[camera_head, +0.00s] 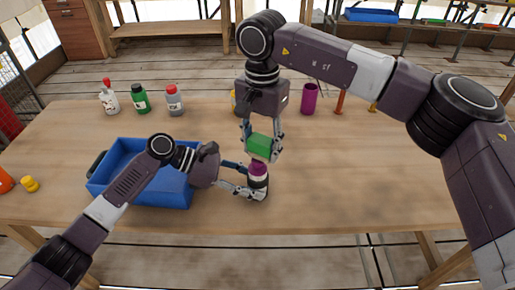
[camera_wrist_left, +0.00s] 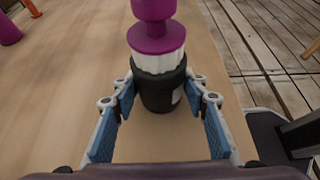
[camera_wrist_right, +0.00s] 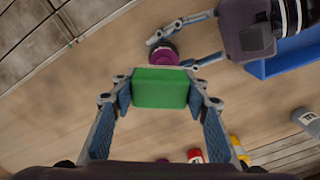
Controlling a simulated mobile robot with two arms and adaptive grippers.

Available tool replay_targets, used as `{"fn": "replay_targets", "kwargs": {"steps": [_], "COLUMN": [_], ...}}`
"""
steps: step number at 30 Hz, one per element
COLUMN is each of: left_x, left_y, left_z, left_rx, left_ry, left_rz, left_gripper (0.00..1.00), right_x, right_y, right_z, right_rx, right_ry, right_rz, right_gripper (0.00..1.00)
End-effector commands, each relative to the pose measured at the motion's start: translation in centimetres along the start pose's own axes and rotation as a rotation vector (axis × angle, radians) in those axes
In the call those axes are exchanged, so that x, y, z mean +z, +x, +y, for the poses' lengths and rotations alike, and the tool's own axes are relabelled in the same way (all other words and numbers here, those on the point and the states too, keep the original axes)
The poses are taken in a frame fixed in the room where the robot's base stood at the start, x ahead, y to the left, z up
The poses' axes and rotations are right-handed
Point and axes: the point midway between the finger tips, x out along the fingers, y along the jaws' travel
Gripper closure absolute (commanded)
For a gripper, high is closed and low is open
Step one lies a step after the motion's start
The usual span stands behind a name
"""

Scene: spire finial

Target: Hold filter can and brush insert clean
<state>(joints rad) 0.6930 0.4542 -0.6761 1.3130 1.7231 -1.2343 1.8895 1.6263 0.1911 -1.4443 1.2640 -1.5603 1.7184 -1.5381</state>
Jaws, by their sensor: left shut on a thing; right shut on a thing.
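The black can (camera_head: 258,187) stands on the table right of the blue bin. My left gripper (camera_head: 255,183) is shut around it, with a finger on each side in the left wrist view (camera_wrist_left: 160,95). A white ribbed band (camera_wrist_left: 158,63) and a flanged purple piece (camera_wrist_left: 156,38) rise from the can's mouth. My right gripper (camera_head: 260,151) is shut on a green block (camera_head: 258,146), directly above the purple piece. The block fills the jaws in the right wrist view (camera_wrist_right: 160,87). I cannot tell whether block and purple piece are joined. The can's inside is hidden.
The blue bin (camera_head: 100,183) lies under my left arm. Three bottles (camera_head: 140,99) stand behind it. A magenta cup (camera_head: 309,98) and an orange upright piece (camera_head: 340,103) stand at the back right. A yellow piece (camera_head: 30,184) lies far left. The table's front right is clear.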

Motion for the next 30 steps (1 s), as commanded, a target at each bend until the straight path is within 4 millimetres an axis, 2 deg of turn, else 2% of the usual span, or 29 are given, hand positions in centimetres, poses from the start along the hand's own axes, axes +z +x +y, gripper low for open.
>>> {"fn": "replay_targets", "kwargs": {"steps": [18,30], "left_x": [0.0,0.0], "left_y": [0.0,0.0], "left_z": [0.0,0.0], "left_rx": [0.000,0.000], "left_ry": [0.000,0.000], "left_rz": [0.001,0.001], "left_gripper": [0.73,0.73], "right_x": [-1.9,-2.1], "right_y": [-5.2,-6.0], "right_z": [3.1,3.6], "right_rx": [-0.002,-0.002], "right_ry": [0.000,-0.002], "right_rz": [0.003,0.001], "right_gripper": [0.77,0.77]}}
